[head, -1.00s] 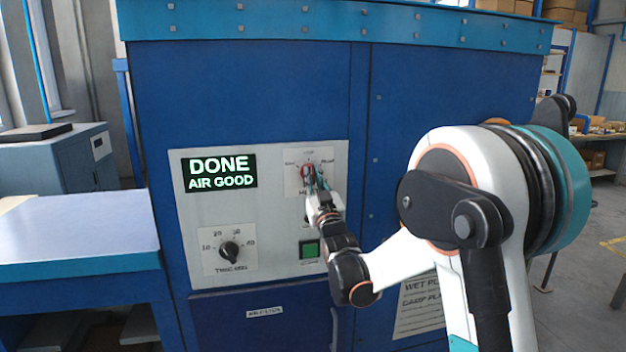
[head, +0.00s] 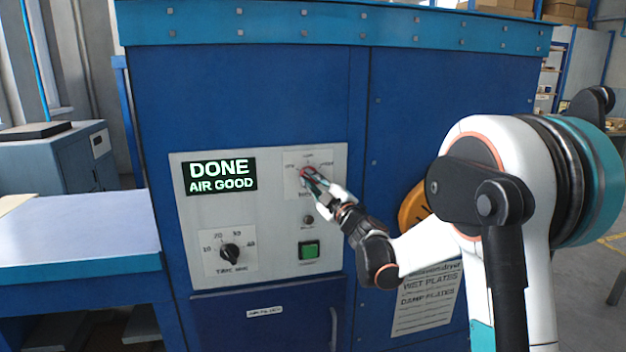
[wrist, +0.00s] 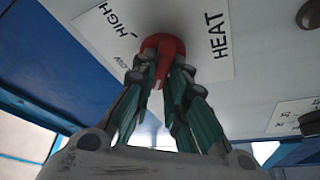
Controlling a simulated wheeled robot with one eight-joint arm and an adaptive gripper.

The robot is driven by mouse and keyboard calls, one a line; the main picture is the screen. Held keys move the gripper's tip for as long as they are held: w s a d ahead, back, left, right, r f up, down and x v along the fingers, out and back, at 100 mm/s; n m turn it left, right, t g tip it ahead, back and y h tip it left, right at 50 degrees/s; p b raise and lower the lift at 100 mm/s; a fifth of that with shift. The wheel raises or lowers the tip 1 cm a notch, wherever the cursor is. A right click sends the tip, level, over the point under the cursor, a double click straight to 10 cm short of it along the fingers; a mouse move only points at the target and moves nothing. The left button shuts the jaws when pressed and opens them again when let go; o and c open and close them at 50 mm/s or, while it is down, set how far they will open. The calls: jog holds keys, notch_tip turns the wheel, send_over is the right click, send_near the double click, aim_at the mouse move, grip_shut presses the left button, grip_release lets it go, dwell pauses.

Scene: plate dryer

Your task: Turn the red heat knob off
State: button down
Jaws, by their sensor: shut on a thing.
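The red heat knob (head: 307,175) sits on a white label plate in the upper right of the grey control panel. In the wrist view the knob (wrist: 163,50) shows between my fingertips, with "HEAT" and "HIGH" printed beside it. My gripper (head: 314,182) is shut on the knob and reaches it from the lower right. In the wrist view my gripper (wrist: 160,80) has a finger on each side of it. The fingers hide part of the knob, and I cannot tell clearly which mark its pointer faces.
The panel (head: 270,255) also holds a display (head: 220,175) reading "DONE AIR GOOD", a black time knob (head: 230,252), a green button (head: 308,250) and a small round part (head: 308,219). A table (head: 80,235) stands at the left. A notice (head: 428,300) is on the cabinet's front.

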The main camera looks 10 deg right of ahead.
jog(key=shift+n+g+y, duration=0.3)
jog(key=shift+n, duration=0.4)
jog(key=c, duration=1.6)
grip_release()
jog(key=v, duration=1.2)
